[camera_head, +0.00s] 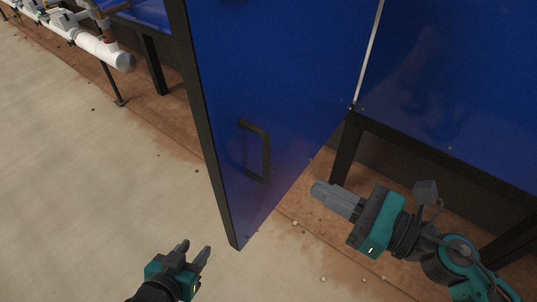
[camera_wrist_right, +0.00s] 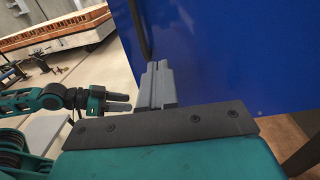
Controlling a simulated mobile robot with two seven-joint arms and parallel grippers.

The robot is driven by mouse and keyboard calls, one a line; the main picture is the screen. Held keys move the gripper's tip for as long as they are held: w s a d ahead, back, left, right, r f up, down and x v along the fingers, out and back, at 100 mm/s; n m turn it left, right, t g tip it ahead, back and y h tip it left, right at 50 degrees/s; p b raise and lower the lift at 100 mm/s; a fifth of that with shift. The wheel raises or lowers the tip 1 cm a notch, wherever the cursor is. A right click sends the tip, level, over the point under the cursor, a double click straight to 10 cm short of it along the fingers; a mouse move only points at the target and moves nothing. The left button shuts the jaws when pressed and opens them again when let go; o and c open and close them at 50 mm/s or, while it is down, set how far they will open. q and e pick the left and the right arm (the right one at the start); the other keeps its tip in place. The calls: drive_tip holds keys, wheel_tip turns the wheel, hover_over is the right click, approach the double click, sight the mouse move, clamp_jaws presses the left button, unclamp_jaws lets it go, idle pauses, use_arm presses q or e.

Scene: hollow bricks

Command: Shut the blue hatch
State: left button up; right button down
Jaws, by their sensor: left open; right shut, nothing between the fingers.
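The blue hatch (camera_head: 275,80) is a tall blue panel with a dark edge, and it stands swung open from the blue cabinet (camera_head: 440,75). A dark bar handle (camera_head: 256,150) is on its face. My right gripper (camera_head: 318,192) is shut and empty, to the right of the hatch's lower part. In the right wrist view the shut fingers (camera_wrist_right: 157,80) point at the blue hatch (camera_wrist_right: 230,55); I cannot tell whether they touch it. My left gripper (camera_head: 196,252) is open and empty, below and left of the hatch's lower corner.
White pipes (camera_head: 100,48) on a stand are at the upper left. Dark legs (camera_head: 346,150) support the cabinet. The pale floor (camera_head: 90,190) at left is clear. Small pebbles lie on the brown strip below the hatch. A brick-loaded structure (camera_wrist_right: 60,32) shows in the wrist view.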

drive_tip(key=p, duration=0.3)
approach(256, 154)
drive_tip(key=x, duration=0.5)
drive_tip(key=shift+a+r, duration=0.15)
drive_tip(key=shift+x, duration=0.75)
drive_tip(key=shift+w+a, duration=0.1)
